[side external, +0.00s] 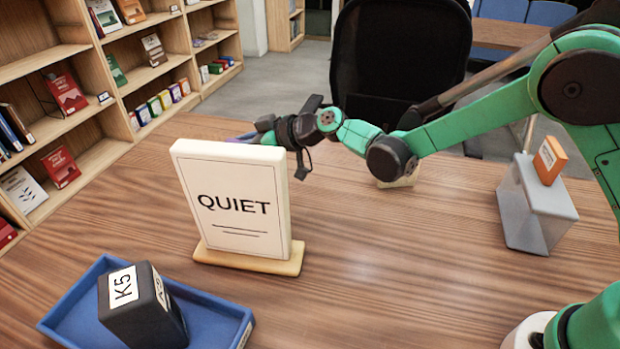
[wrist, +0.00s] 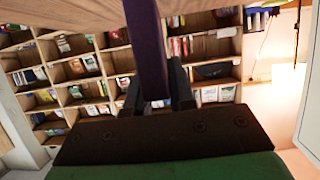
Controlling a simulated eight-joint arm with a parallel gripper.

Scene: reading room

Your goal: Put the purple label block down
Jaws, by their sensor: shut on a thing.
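My gripper (side external: 262,132) reaches out over the table behind the top right corner of the QUIET sign. It is shut on the purple label block (wrist: 148,45), which stands out between the two fingers in the wrist view, where my gripper (wrist: 155,88) also shows. In the side view only a small purple sliver of the block (side external: 244,138) shows above the sign's edge. The sign hides the rest, so I cannot tell whether the block touches the table. No label text is readable on it.
The upright QUIET sign (side external: 238,205) stands in front of my gripper. A blue tray (side external: 73,302) holds a black K5 block (side external: 150,312). A grey box (side external: 540,215) with an orange block (side external: 550,160) on top stands at right.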

